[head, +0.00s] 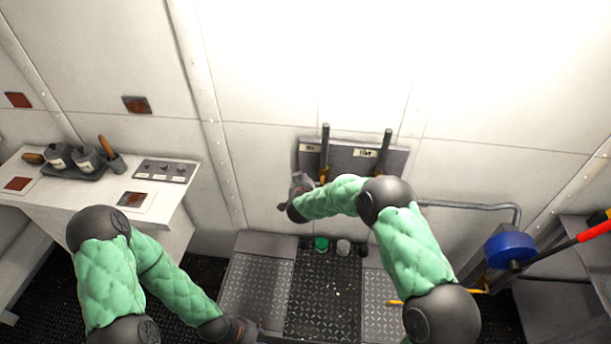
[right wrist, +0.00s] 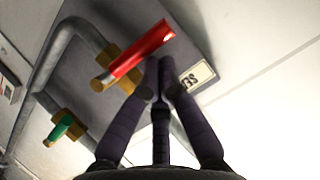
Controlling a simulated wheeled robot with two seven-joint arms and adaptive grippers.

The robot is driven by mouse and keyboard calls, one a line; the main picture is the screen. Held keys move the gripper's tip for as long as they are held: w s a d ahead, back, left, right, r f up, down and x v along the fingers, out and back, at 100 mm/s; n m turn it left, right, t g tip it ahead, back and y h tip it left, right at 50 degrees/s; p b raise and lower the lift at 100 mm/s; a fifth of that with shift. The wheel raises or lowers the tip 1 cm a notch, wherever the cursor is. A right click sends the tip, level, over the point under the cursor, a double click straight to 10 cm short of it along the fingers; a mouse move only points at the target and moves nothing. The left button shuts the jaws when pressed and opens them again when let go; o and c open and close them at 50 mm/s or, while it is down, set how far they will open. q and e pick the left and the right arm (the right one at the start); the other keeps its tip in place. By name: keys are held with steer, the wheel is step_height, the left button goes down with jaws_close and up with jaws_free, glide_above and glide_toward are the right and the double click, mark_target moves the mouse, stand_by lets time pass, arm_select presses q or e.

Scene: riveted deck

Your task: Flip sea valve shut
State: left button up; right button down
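In the right wrist view, a red lever (right wrist: 142,50) sits on a brass valve body (right wrist: 113,66) on a grey wall panel (right wrist: 190,35). A label (right wrist: 198,77), apparently reading SEA upside down, is beside it. A green lever (right wrist: 59,129) is on a second brass valve lower left. My right gripper (right wrist: 161,66) has its fingertips drawn together just beside the red lever; contact cannot be told. In the head view, my right gripper (head: 300,187) is at the panel's (head: 345,160) left edge, and my arm hides much of the valves. My left gripper (head: 246,331) is low at the bottom edge, fingers unclear.
A white bench (head: 75,205) with mugs and a switch box (head: 165,171) stands at left. Green and pale cups (head: 321,243) are on the floor plates below the panel. A pipe (head: 470,206) and a blue round object (head: 510,247) are at right.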

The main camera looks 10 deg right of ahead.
arm_select(q)
steer(key=shift+f, duration=0.1)
arm_select(e)
steer(key=shift+w+a+f, duration=0.1)
steer(key=shift+a+f, duration=0.05)
steer(key=shift+f, duration=0.05)
stand_by(0.5)
